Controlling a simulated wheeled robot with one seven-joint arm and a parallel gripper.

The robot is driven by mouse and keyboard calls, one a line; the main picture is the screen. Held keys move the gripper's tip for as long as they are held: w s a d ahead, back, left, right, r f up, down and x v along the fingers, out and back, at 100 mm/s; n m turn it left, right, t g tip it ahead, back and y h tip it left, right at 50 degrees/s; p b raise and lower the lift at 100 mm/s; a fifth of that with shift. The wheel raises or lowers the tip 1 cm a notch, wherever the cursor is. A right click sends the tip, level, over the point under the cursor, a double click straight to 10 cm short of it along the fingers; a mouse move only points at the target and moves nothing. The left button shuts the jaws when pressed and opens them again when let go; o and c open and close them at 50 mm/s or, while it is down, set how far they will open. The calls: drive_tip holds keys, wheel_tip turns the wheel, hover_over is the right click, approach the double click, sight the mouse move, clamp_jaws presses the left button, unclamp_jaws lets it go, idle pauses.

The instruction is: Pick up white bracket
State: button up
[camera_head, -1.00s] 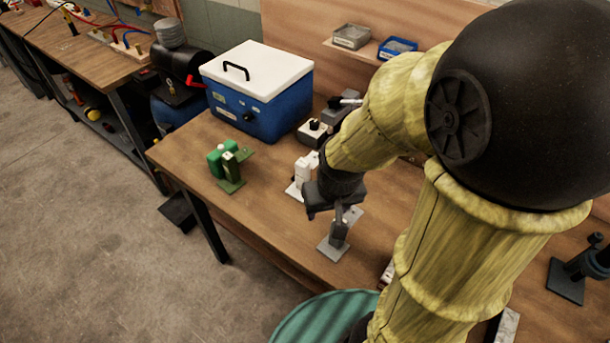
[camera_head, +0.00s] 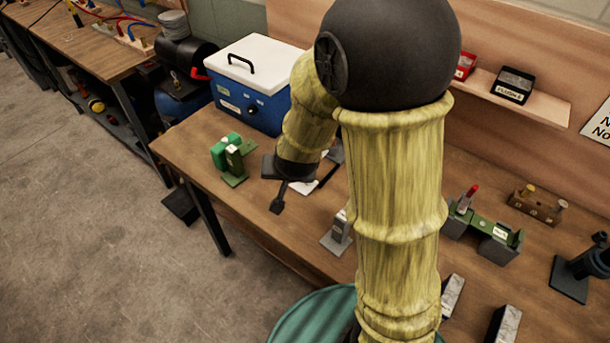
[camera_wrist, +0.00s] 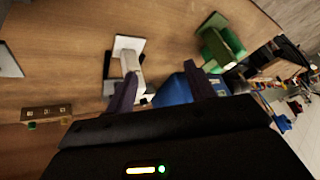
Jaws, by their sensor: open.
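The white bracket (camera_wrist: 130,60) shows in the wrist view as a white base plate with an upright block, standing on the wooden table (camera_wrist: 60,60). In the head view only part of its white base (camera_head: 303,187) shows below my gripper; the arm hides the rest. My gripper (camera_head: 278,205) is over the table near the bracket. In the wrist view its two dark fingers (camera_wrist: 158,88) are apart, with nothing held between them. The bracket lies near the left finger there, and I cannot tell whether they touch.
A green bracket (camera_head: 234,163) stands left of my gripper, and a grey bracket (camera_head: 338,232) stands nearer the front. A blue cooler (camera_head: 258,95) with a white lid is behind. More fixtures (camera_head: 490,233) stand at the right. The table's front-left edge is clear.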

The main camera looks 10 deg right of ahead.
drive_tip(key=w+a+f+m+t+h, duration=0.1)
drive_tip(key=f+m+h, duration=0.1)
drive_tip(key=h, duration=0.1)
drive_tip(key=w+a+f+m+t+h, duration=0.1)
drive_tip(key=a+t+h, duration=0.1)
drive_tip(key=h, duration=0.1)
drive_tip(key=w+a+f+m+t+h, duration=0.1)
drive_tip(key=w+f+m+h, duration=0.1)
drive_tip(key=h, duration=0.1)
drive_tip(key=shift+a+f+m, duration=0.3)
drive_tip(key=s+h, duration=0.1)
drive_tip(key=s, duration=0.1)
drive_tip(key=s+m+h, duration=0.1)
drive_tip(key=s+h, duration=0.1)
drive_tip(key=s+t+h, duration=0.1)
drive_tip(key=h, duration=0.1)
drive_tip(key=shift+s+a+r, duration=0.4)
drive_tip(key=p+x, duration=0.3)
drive_tip(key=x, duration=0.9)
drive_tip(key=shift+d+r, duration=0.15)
drive_tip(key=shift+d, duration=0.05)
